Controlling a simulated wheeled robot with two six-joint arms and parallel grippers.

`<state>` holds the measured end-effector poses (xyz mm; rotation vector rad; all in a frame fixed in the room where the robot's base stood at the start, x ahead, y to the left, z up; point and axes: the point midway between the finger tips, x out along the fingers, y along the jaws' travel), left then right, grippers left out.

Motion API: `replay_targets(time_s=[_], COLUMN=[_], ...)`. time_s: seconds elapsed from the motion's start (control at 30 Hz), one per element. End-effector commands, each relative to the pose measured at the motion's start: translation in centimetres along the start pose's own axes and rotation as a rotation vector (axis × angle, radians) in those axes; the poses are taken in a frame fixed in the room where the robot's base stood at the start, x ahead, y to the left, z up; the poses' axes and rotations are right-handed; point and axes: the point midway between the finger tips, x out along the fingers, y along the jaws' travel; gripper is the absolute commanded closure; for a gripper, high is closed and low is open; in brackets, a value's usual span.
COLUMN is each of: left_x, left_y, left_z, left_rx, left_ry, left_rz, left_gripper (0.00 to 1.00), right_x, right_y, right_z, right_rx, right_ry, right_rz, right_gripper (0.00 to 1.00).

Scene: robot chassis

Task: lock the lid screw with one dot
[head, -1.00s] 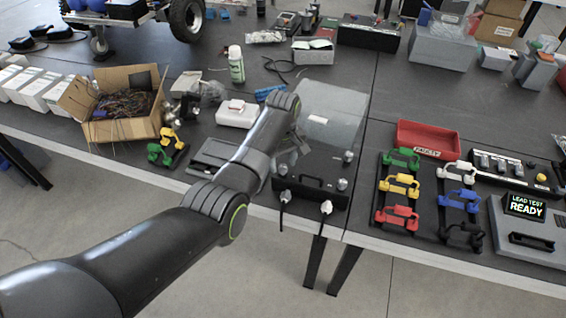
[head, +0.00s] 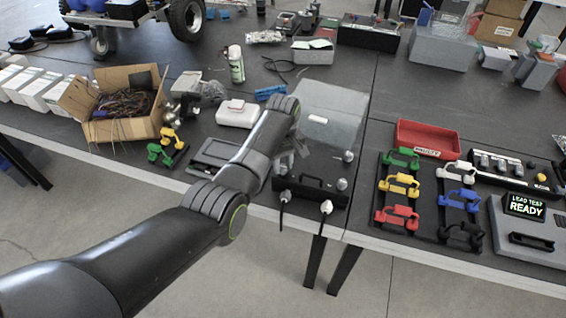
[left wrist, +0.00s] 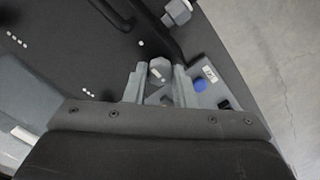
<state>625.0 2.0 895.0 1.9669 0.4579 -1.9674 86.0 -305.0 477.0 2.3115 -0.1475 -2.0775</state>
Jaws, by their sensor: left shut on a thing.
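In the left wrist view, the lid screw with one dot (left wrist: 158,70) is a grey knob beside a single white dot. My left gripper (left wrist: 160,84) has its two fingers on either side of this knob and is shut on it. In the head view the gripper (head: 289,158) is over the chassis's left front, partly hidden by my arm. Other lid screws (head: 347,156) show at the right. My right gripper is not in view.
A black handle (head: 312,184) and connectors with cables (head: 326,207) are at the chassis front. A blue button (left wrist: 199,84) shows near the fingers. Coloured handled pieces (head: 400,184) and a red tray (head: 427,139) stand to the right. A cardboard box (head: 135,128) stands left.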

Motion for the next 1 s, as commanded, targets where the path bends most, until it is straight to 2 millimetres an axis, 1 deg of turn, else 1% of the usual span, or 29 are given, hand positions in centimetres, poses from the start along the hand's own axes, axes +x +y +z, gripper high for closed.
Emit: replay_targets(time_s=[0.17, 0.37, 0.6, 1.0], left_x=[-0.2, -0.3, -0.3, -0.2], left_y=[0.0, 0.0, 0.0, 0.0], left_z=[0.0, 0.0, 0.0, -0.1], left_rx=[0.059, 0.195, 0.418, 0.798], left_ry=[-0.001, -0.001, -0.001, 0.0], left_rz=[-0.002, -0.002, -0.001, -0.002], left_gripper=[0.99, 0.99, 0.99, 0.99], right_x=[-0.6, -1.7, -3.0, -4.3], right_y=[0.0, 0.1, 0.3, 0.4], right_z=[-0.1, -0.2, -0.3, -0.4], right_rx=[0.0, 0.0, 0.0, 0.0], right_ry=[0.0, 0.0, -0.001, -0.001], right_rz=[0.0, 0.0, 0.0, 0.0], right_gripper=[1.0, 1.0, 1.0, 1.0])
